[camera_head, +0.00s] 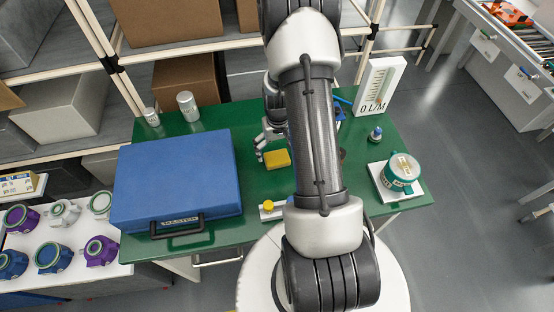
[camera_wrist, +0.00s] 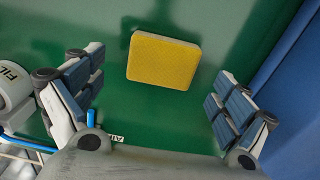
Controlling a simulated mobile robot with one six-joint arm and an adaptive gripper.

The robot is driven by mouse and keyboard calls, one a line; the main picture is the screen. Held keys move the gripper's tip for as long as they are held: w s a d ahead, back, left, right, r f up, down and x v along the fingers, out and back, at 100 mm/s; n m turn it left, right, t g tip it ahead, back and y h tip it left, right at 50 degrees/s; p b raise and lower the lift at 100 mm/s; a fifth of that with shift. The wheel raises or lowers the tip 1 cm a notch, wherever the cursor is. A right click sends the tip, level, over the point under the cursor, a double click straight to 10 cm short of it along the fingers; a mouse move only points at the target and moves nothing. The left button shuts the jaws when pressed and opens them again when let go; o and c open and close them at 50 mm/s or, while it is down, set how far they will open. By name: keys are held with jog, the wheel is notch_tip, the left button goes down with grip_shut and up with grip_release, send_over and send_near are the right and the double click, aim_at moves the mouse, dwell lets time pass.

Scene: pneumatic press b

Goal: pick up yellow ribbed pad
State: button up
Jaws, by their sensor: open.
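The yellow pad (camera_head: 277,158) lies flat on the green table (camera_head: 262,190), to the right of the blue case. In the wrist view the yellow pad (camera_wrist: 163,60) shows as a rounded square, and no ribs can be made out. My gripper (camera_head: 262,146) is close to the pad's left side in the head view, partly hidden by my arm. In the wrist view my gripper (camera_wrist: 155,98) is open and empty. Its two fingers are wide apart, with the pad beyond and between them, not touched.
A large blue case (camera_head: 175,178) fills the table's left. Two metal cans (camera_head: 187,105) stand behind it. A white gauge board (camera_head: 380,85), a small bottle (camera_head: 375,134) and a teal device (camera_head: 402,170) on a white plate are at right. A yellow-knobbed part (camera_head: 268,206) lies near the front edge.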

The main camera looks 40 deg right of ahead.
aim_at(277, 157)
notch_tip(277, 157, down, 4)
jog(key=shift+w+a+r+b, duration=0.1)
jog(key=shift+a+b, duration=0.05)
jog(key=shift+b, duration=0.15)
jog(key=shift+c, duration=0.6)
jog(key=c, duration=1)
jog(key=shift+r, duration=0.15)
notch_tip(277, 157, up, 20)
jog(key=p, duration=0.3)
jog(key=shift+p, duration=0.4)
